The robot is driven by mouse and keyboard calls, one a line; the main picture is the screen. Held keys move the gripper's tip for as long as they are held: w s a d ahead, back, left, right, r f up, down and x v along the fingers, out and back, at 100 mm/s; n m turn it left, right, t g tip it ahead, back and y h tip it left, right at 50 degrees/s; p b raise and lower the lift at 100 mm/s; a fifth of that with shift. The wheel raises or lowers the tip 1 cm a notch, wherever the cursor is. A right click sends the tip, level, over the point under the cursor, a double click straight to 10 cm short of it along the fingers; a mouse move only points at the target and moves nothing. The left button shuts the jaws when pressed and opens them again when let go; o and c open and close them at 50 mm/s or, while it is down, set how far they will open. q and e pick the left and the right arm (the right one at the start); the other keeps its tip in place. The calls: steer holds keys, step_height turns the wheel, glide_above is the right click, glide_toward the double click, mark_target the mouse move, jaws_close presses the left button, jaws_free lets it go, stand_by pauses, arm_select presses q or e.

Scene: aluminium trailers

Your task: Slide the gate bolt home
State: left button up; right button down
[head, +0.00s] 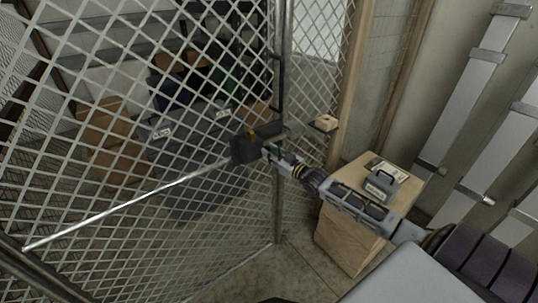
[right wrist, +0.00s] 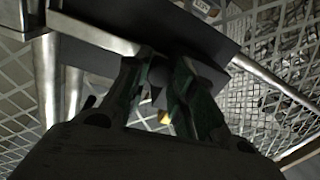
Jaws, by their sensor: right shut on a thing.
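The mesh gate (head: 120,165) stands at the left in the head view. A dark bolt housing (head: 243,150) sits at its right edge, beside the upright post (head: 279,200). My right gripper (head: 268,152) is at the housing. In the right wrist view its green fingers (right wrist: 160,88) are shut on a small dark knob (right wrist: 157,96), partly hidden between them. A flat metal bar (right wrist: 95,27) runs from the dark housing (right wrist: 190,35) toward the upright posts. I cannot tell how far the bolt reaches into its keeper. My left gripper is out of view.
A wooden cabinet (head: 347,238) with a grey padlock-shaped object (head: 381,185) stands right of the post, under my right arm. A small wooden block (head: 326,122) sits on a ledge. Cardboard boxes (head: 112,165) and grey bins lie behind the mesh. Floor is clear near the post.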

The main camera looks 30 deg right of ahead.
mark_target(272, 141)
steer(key=d, duration=0.5)
steer(key=shift+w+d+b, duration=0.25)
steer(key=shift+d+b, duration=0.05)
steer(key=c, duration=1.1)
jaws_free()
steer(key=shift+d, duration=0.15)
steer(key=shift+c, duration=0.2)
steer(key=shift+s, duration=0.1)
steer(key=shift+s, duration=0.1)
steer(key=s+d, duration=0.2)
steer(key=s, duration=0.9)
steer(key=shift+s, duration=0.2)
